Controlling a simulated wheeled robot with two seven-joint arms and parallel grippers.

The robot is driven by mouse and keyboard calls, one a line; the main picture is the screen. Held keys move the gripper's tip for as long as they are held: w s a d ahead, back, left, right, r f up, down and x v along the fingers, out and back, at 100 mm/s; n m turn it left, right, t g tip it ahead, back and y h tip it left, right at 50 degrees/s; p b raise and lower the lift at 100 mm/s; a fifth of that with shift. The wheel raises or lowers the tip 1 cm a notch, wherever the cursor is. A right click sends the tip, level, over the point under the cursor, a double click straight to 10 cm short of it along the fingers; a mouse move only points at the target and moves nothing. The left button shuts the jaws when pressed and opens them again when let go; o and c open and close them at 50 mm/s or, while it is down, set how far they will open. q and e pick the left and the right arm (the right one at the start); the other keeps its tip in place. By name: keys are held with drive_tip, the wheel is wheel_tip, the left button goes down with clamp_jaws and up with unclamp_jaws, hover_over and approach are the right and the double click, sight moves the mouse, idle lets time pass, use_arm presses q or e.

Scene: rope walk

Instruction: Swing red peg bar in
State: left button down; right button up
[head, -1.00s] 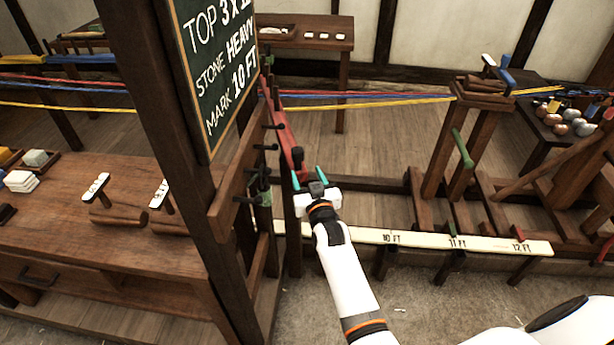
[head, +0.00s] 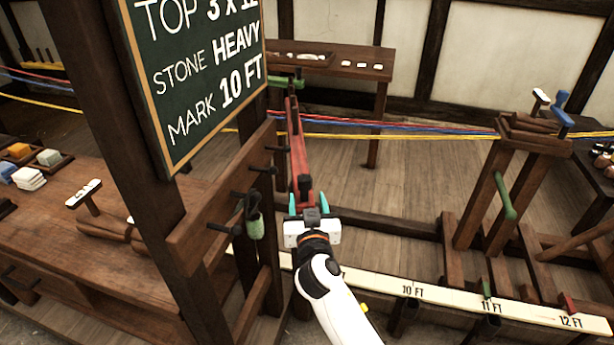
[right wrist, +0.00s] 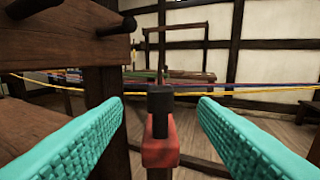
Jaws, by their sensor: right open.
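The red peg bar (head: 296,140) extends away from me beside the dark post, in the middle of the head view. A dark upright knob (head: 304,186) stands at its near end. My right gripper (head: 309,203) is open at that near end. In the right wrist view, the bar's red end (right wrist: 160,152) and its dark knob (right wrist: 160,105) show centred between the two teal fingers, with a gap on each side. I cannot tell how far the knob lies between the fingertips. My left gripper is not in view.
A dark pegged rack (head: 225,190) with a green hanging item (head: 254,215) stands close left, under the chalkboard (head: 200,75). Red, blue and yellow strands (head: 420,131) cross behind the bar. A marked pale rail (head: 450,300) runs low at right.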

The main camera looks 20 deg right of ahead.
sight(304, 175)
drive_tip(key=x, duration=0.3)
drive_tip(key=shift+w+r, duration=0.15)
drive_tip(key=shift+w, duration=0.15)
drive_tip(key=x, duration=0.6)
drive_tip(key=shift+w+d, duration=0.2)
drive_tip(key=shift+w, duration=0.45)
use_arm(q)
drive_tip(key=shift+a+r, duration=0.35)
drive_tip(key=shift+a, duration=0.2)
use_arm(e)
drive_tip(key=shift+c, duration=0.5)
